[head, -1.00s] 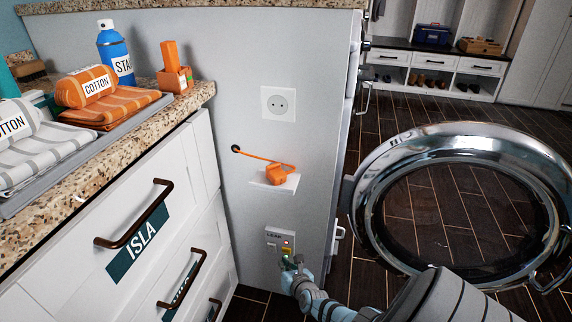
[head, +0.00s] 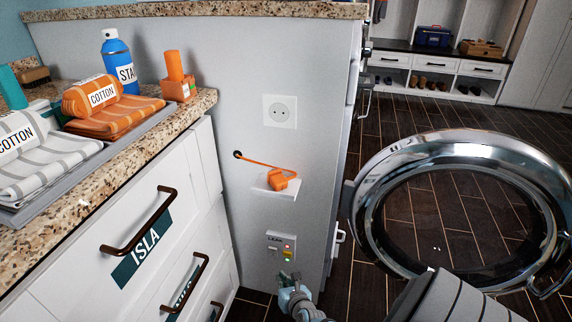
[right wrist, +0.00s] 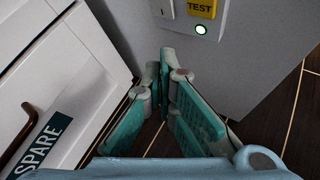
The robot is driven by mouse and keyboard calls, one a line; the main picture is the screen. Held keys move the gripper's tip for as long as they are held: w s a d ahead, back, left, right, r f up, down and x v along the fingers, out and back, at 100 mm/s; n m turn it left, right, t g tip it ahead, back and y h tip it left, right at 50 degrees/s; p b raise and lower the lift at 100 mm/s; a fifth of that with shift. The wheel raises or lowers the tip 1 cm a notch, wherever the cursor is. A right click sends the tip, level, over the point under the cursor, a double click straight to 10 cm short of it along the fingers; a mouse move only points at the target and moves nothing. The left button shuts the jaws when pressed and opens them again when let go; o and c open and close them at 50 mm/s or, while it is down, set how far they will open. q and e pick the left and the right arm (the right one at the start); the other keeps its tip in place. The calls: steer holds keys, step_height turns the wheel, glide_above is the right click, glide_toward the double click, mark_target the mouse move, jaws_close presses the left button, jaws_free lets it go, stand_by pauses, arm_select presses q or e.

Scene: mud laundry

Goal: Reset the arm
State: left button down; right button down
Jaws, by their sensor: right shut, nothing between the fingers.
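My right gripper (head: 289,279) is shut and empty, low in front of the grey side panel (head: 255,215). In the right wrist view the right gripper (right wrist: 165,75) shows its teal fingers together, just below a switch box. The leak box (head: 281,246) on the panel has a yellow TEST button (right wrist: 201,8) and a lit green light (right wrist: 200,29). The gripper is apart from the button, below it. My left gripper is not in view.
An open round washer door (head: 365,215) stands at right. Drawers (head: 140,235) with dark handles are close at left. An orange plug (head: 279,180) rests on a small white shelf, under a wall socket (head: 279,111). Dark floor (head: 410,105) lies open behind.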

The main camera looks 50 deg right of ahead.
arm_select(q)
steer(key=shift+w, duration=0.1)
arm_select(e)
steer(key=shift+d+r, duration=0.1)
